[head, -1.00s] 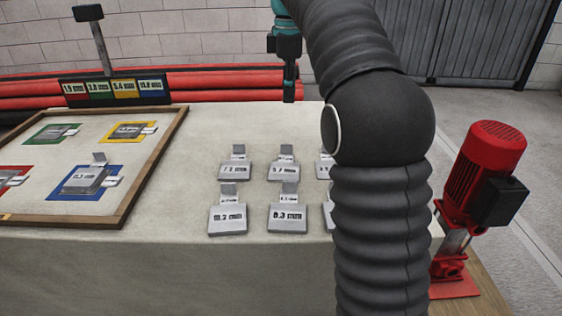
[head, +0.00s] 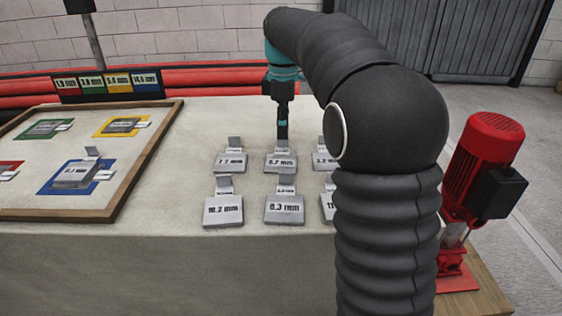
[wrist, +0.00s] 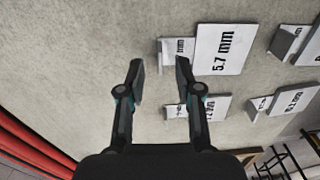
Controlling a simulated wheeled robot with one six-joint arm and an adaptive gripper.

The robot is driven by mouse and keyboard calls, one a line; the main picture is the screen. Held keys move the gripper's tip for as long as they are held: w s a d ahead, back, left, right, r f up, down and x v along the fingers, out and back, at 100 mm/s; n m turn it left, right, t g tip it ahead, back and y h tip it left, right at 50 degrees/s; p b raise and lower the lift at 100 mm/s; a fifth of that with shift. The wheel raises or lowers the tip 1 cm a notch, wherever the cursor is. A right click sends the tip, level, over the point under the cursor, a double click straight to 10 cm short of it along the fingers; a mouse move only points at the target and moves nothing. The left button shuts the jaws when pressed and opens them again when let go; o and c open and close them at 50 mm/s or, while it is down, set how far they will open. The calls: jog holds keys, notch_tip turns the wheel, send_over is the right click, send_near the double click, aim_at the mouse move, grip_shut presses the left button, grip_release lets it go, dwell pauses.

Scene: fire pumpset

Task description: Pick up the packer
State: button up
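Several grey packers with raised tabs and thickness labels stand on the table in two rows. The 5.7 mm packer (head: 280,163) is in the middle of the back row, and it shows in the wrist view (wrist: 221,50). A packer that seems to read 7.2 mm (head: 230,163) is left of it. In front are a 10.2 mm packer (head: 223,212) and an 8.3 mm packer (head: 284,211). My gripper (wrist: 160,68) is open and empty. In the head view it points down just behind the 5.7 mm packer. In the wrist view its right finger is close to that packer's tab; contact is unclear.
A wooden-framed board (head: 148,160) with coloured pads and packers lies on the left. A label strip (head: 108,84) stands behind it. Red pipes (head: 190,77) run along the back. A red pump (head: 485,165) stands at right. My arm hides part of the right-hand packers.

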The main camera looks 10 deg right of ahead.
jog(key=shift+f, duration=1.15)
grip_shut()
jog(key=shift+r, duration=0.2)
